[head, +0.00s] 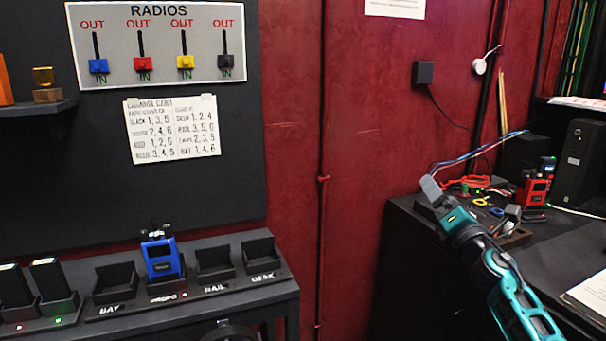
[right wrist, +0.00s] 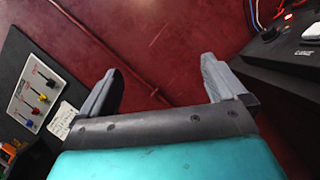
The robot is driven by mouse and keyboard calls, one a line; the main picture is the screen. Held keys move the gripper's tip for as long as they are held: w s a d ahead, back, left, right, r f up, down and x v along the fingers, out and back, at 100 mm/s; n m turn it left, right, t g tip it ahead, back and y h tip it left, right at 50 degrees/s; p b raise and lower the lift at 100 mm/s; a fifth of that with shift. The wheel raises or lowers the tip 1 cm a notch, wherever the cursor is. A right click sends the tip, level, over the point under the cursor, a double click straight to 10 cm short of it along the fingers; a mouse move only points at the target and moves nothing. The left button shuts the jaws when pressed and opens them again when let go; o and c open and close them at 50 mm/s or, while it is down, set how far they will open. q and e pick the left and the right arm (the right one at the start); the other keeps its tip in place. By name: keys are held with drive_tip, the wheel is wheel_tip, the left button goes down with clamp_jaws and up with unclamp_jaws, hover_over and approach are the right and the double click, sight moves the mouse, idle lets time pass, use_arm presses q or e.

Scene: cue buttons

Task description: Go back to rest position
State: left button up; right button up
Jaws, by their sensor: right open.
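My right gripper (head: 430,188) is raised in front of the red wall, near the left edge of the desk at the right. In the right wrist view its two grey fingers (right wrist: 160,92) are spread apart with nothing between them. My left gripper is not in the head view. A blue radio (head: 161,257) stands upright in a slot of the charger rack (head: 200,303) at the lower left. A red radio (head: 534,191) stands on the desk (head: 455,246), beyond my right arm.
A RADIOS panel (head: 157,42) with coloured sliders and a paper card (head: 172,129) hang on the black board. Two dark devices with lit tops sit at the rack's left end. A black speaker-like box (head: 577,160), cables and small items crowd the desk.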

drive_tip(key=w+a+r, duration=0.2)
drive_tip(key=a+r, duration=0.1)
drive_tip(key=a, duration=0.1)
drive_tip(key=d+f+m+g+h, duration=0.1)
drive_tip(key=d+f+m+g, duration=0.15)
drive_tip(key=m, duration=0.95)
drive_tip(key=d+f+m+g+h, duration=0.15)
drive_tip(key=f+m, duration=0.25)
drive_tip(key=m, duration=0.9)
drive_tip(key=s+a+f+g+y, duration=0.1)
drive_tip(key=s+a+f, duration=0.2)
drive_tip(key=s+f, duration=0.35)
drive_tip(key=s+a+f+g+y, duration=0.1)
drive_tip(key=s+a+f, duration=0.25)
drive_tip(key=f, duration=0.55)
drive_tip(key=s+a+f+g, duration=0.1)
drive_tip(key=s+a+f, duration=0.2)
drive_tip(key=s, duration=0.6)
drive_tip(key=s+a+f+g+y, duration=0.1)
drive_tip(key=s+a+f+g, duration=0.1)
drive_tip(key=s+a+f, duration=0.2)
drive_tip(key=s+a+f+m+g, duration=0.1)
drive_tip(key=s+a+f, duration=0.2)
drive_tip(key=s+f, duration=0.5)
drive_tip(key=s, duration=0.6)
drive_tip(key=shift+s+a+y, duration=0.25)
drive_tip(key=shift+s+y, duration=0.05)
drive_tip(key=shift+y, duration=0.05)
